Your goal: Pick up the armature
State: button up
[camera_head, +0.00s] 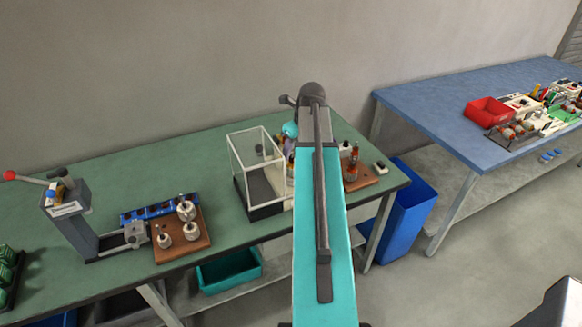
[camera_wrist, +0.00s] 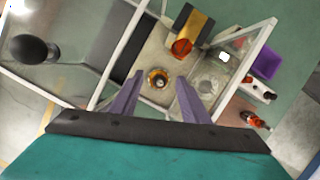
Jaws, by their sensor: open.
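In the wrist view, a small upright part with a dark centre and copper-orange ring, seen from above and probably an armature (camera_wrist: 158,79), stands on a beige plate (camera_wrist: 145,97). My gripper (camera_wrist: 159,82) is open, its two purple fingers either side of that part in the picture. I cannot tell the height gap, and no contact shows. An orange cylinder in a yellow-brown holder (camera_wrist: 190,28) is just beyond. In the head view my teal arm hides most of this spot. A copper-coloured upright part (camera_head: 354,160) stands on a brown board (camera_head: 362,182) right of my arm.
A clear box with a pale frame (camera_head: 236,160) stands close left of my gripper on the green table (camera_head: 110,180). A lever press (camera_head: 75,215) and a board with metal parts (camera_head: 198,241) are further left. A blue table (camera_head: 425,110) with a red bin (camera_head: 488,112) is right.

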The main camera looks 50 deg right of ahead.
jog(key=shift+x, duration=0.9)
grip_shut()
